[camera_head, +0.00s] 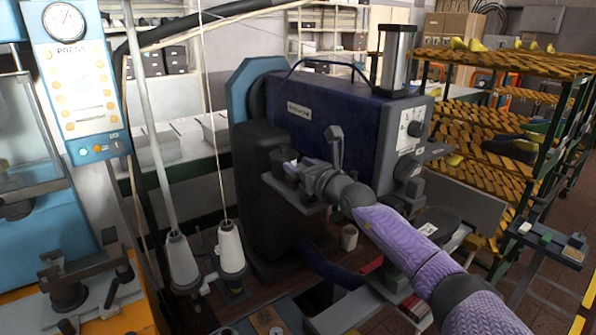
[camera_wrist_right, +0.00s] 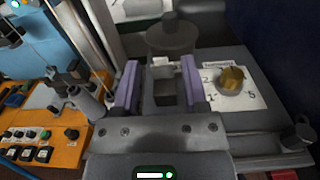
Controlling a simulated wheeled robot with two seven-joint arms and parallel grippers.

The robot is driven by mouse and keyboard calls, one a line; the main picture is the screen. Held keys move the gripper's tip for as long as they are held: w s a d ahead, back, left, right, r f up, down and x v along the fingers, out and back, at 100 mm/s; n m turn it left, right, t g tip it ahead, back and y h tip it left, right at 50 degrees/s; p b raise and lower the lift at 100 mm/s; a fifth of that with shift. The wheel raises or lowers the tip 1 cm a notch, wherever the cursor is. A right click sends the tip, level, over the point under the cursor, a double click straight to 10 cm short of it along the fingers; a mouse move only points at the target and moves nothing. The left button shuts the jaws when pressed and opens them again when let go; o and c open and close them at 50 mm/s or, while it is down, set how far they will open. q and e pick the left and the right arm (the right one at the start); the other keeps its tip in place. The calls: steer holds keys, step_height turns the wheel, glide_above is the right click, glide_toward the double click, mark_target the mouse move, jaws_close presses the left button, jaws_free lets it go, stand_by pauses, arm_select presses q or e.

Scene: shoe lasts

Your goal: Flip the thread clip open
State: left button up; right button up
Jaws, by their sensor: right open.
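My right gripper (camera_head: 305,167) is at the dark bracket on the front of the sewing machine (camera_head: 325,110). In the right wrist view its two purple fingers (camera_wrist_right: 161,64) are apart. A small dark grey block (camera_wrist_right: 164,86) shows between them on the grey plate (camera_wrist_right: 225,62). The block looks like the thread clip, but I cannot be sure. No contact between it and the fingers is clear. In the head view my right gripper and arm hide this spot. My left gripper is not in view.
A gold knob (camera_wrist_right: 232,80) on a numbered dial is right of the fingers. A round dark disc (camera_wrist_right: 171,35) stands beyond them. Two white thread cones (camera_head: 231,247) stand left of the machine. An orange-topped control panel (camera_wrist_right: 50,130) is at left.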

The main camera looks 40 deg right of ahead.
steer(key=shift+w, duration=0.4)
steer(key=shift+r, duration=0.1)
jaws_close()
steer(key=shift+r+p, duration=0.15)
steer(key=shift+p, duration=0.15)
steer(key=g+p, duration=0.1)
steer(key=p, duration=0.3)
steer(key=w+r+g+p, duration=0.1)
steer(key=g+p, duration=0.1)
steer(key=p, duration=0.2)
steer(key=shift+d+r, duration=0.1)
steer(key=shift+r, duration=0.05)
steer(key=shift+w+f+g+p, duration=0.2)
steer(key=shift+f+g+p, duration=0.05)
steer(key=shift+g+p, duration=0.25)
steer(key=shift+f, duration=0.2)
jaws_free()
